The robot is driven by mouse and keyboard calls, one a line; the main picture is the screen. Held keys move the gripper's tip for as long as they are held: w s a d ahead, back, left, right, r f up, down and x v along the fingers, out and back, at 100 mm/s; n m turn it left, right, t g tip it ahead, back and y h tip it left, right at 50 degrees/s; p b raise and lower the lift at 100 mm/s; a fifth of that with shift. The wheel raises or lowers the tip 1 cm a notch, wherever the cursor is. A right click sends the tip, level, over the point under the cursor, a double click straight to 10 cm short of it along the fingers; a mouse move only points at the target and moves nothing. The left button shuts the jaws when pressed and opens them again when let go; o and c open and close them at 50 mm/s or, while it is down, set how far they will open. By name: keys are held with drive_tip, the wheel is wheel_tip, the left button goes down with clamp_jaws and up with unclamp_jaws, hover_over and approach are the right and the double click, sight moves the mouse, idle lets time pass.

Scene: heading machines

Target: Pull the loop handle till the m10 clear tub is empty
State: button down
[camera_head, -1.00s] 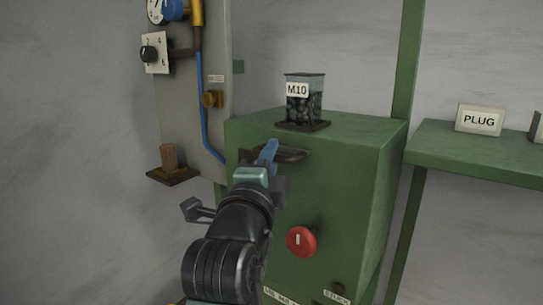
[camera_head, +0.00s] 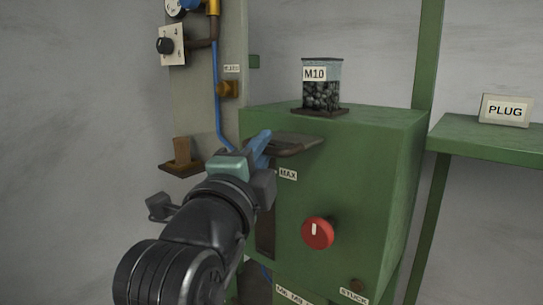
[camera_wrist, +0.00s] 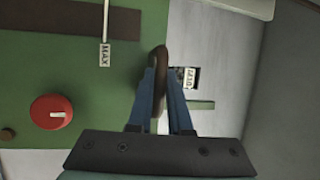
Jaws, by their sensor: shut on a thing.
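The m10 clear tub (camera_head: 321,91) stands on top of the green machine in the head view. Dark small pieces fill much of it, with a clear band above them. The loop handle (camera_head: 298,146) sticks out from the machine's front, below the tub. My gripper (camera_head: 264,145) is at the handle's left end, with its blue fingers shut on it. In the wrist view the brown bar of the loop handle (camera_wrist: 160,60) passes between the two blue fingers of my gripper (camera_wrist: 159,88). The fingers hide part of the loop.
The green machine (camera_head: 375,165) carries a red knob (camera_head: 318,233) and a MAX label (camera_head: 288,175). A grey panel with gauge, dial and pipes stands at left, with a small brown shelf (camera_head: 183,169). A green bench (camera_head: 490,145) with a PLUG sign (camera_head: 506,110) is at right.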

drive_tip(key=shift+a+f, duration=0.1)
drive_tip(key=c, duration=0.8)
unclamp_jaws()
drive_tip(key=shift+s, duration=0.15)
drive_tip(key=shift+c, duration=0.2)
drive_tip(key=b+v, duration=0.6)
drive_tip(key=v, duration=0.7)
drive_tip(key=s+d+r+n+t+y+b, duration=0.1)
drive_tip(key=s+d+r+n+t+y, duration=0.3)
drive_tip(key=n, duration=1.5)
wheel_tip(320, 180, up, 4)
drive_tip(key=s+d+t, duration=0.2)
drive_tip(key=t, duration=0.2)
drive_tip(key=shift+n, duration=0.4)
